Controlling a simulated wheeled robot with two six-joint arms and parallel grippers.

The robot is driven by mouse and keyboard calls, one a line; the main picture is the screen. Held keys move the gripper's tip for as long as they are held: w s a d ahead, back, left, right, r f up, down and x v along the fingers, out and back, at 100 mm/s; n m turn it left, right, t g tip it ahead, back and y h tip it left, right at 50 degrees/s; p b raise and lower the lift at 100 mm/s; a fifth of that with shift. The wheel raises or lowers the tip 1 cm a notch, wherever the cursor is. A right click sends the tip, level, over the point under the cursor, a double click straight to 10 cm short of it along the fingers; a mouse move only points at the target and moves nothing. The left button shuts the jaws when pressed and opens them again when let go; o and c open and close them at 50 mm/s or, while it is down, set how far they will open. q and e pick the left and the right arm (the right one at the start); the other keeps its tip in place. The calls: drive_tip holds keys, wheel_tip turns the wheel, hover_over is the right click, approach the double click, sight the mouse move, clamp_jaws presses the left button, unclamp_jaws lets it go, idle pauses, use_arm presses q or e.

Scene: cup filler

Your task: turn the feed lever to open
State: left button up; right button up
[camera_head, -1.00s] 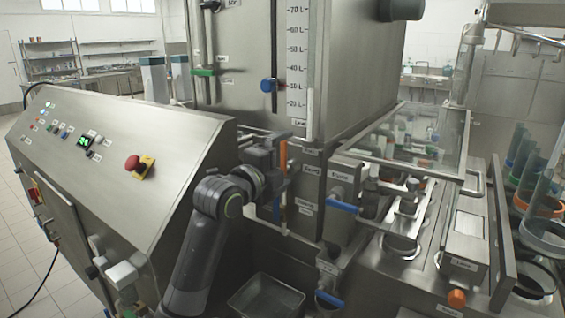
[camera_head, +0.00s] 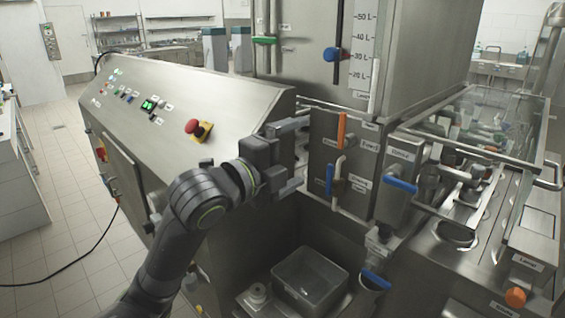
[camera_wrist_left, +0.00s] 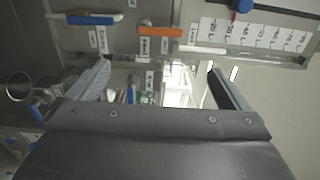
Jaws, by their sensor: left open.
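The orange-handled lever (camera_head: 341,130) stands upright on the steel panel, beside a label that seems to read "Feed". It also shows in the left wrist view (camera_wrist_left: 160,31), beyond and above the gap between the fingers. My left gripper (camera_head: 298,156) is open and empty, left of the lever and apart from it, with one finger above the other. Its two spread fingers also show in the left wrist view (camera_wrist_left: 160,72). My right gripper is not in view.
Blue-handled levers sit below the orange one (camera_head: 329,180) and to its right (camera_head: 400,185). The control console (camera_head: 190,95) with a red stop button (camera_head: 192,126) lies behind my left arm. A metal bin (camera_head: 310,280) sits below. A clear guard (camera_head: 480,120) stands right.

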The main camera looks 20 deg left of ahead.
use_arm(q)
drive_tip(key=shift+v, duration=1.3)
